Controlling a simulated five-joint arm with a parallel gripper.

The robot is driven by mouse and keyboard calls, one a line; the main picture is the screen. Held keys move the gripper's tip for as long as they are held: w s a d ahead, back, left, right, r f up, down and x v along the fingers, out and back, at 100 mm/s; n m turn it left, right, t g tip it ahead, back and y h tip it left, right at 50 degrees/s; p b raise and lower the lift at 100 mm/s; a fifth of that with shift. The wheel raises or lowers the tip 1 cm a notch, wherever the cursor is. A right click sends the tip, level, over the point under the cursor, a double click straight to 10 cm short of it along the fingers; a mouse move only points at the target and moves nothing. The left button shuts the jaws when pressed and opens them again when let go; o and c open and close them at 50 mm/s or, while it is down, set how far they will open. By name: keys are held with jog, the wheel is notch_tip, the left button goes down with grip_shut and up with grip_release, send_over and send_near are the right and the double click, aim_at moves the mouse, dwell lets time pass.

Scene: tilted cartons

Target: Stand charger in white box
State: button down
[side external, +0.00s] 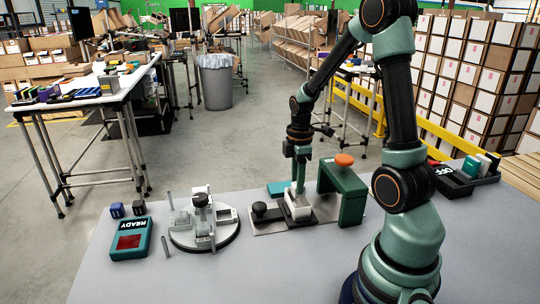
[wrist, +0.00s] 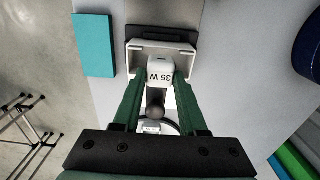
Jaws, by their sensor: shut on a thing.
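The charger (wrist: 160,72) is a small white block marked "35 W". It sits between the green fingertips of my gripper (wrist: 160,84), which is shut on it. The white box (wrist: 133,58) shows as pale walls around the charger's far end in the wrist view. The charger is over or inside the box's opening; I cannot tell how deep. In the side view my gripper (side external: 299,182) points straight down at the white box (side external: 299,212). The charger is too small to make out clearly there. The fingers and the charger hide part of the box.
A green bridge with an orange knob (side external: 344,160) stands close to the right of my gripper. A black knob fixture (side external: 266,212) is left of the box, and a teal block (wrist: 94,45) lies nearby. A round grey fixture (side external: 204,236) and READY box (side external: 130,239) stand farther left.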

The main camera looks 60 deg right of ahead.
jog(key=shift+f, duration=2.15)
jog(key=shift+f, duration=0.25)
jog(key=shift+c, duration=1.8)
grip_release()
jog(key=c, duration=0.4)
jog(key=shift+r, duration=0.15)
